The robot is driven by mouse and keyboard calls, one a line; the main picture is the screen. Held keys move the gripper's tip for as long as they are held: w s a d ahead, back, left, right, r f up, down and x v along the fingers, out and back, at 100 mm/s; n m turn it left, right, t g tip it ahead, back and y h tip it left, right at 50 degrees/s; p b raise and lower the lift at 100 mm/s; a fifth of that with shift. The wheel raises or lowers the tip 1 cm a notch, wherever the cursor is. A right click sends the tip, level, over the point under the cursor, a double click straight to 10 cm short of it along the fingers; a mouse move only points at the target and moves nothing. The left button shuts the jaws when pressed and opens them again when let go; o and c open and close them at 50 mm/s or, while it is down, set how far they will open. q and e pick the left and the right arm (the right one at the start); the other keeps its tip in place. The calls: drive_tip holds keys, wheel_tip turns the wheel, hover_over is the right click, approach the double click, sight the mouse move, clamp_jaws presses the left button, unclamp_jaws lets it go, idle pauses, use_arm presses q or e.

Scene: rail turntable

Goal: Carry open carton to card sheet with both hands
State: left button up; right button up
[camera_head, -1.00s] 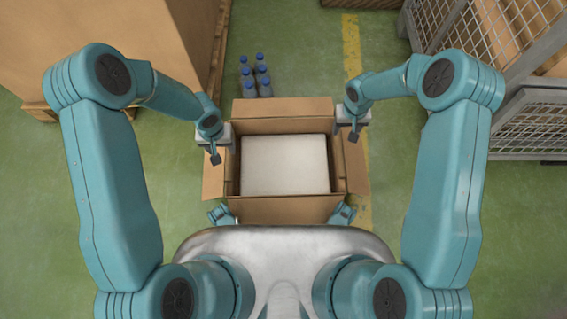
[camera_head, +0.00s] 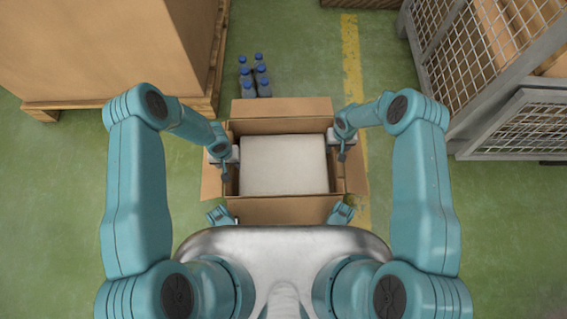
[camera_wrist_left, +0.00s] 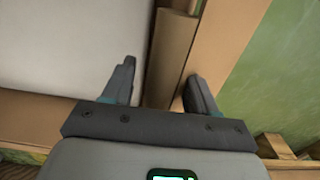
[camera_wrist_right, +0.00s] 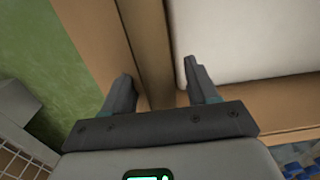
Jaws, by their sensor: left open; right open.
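The open carton (camera_head: 283,210) stands on the floor in front of me, its flaps folded outward, with a pale block (camera_head: 283,165) inside. My left gripper (camera_head: 234,165) is open at the carton's left wall; in the left wrist view its fingers (camera_wrist_left: 163,80) lie either side of that wall (camera_wrist_left: 175,40). My right gripper (camera_head: 341,157) is open at the right wall; in the right wrist view its fingers (camera_wrist_right: 158,78) lie either side of it (camera_wrist_right: 148,35). I cannot tell whether the fingers touch the carton. I make out no card sheet.
Several blue-capped bottles (camera_head: 254,76) stand just behind the carton. A large cardboard box (camera_head: 100,45) on a wooden pallet (camera_head: 120,102) is at the left. A wire-mesh cage (camera_head: 470,60) is at the right. A yellow floor line (camera_head: 351,60) runs past the carton's right side.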

use_arm(q)
drive_tip(key=shift+f, duration=1.15)
use_arm(e)
drive_tip(key=shift+f, duration=1.15)
use_arm(q)
clamp_jaws()
use_arm(e)
clamp_jaws()
use_arm(q)
drive_tip(key=shift+r, duration=0.2)
use_arm(e)
drive_tip(key=shift+w+r, duration=0.1)
drive_tip(key=shift+r, duration=0.1)
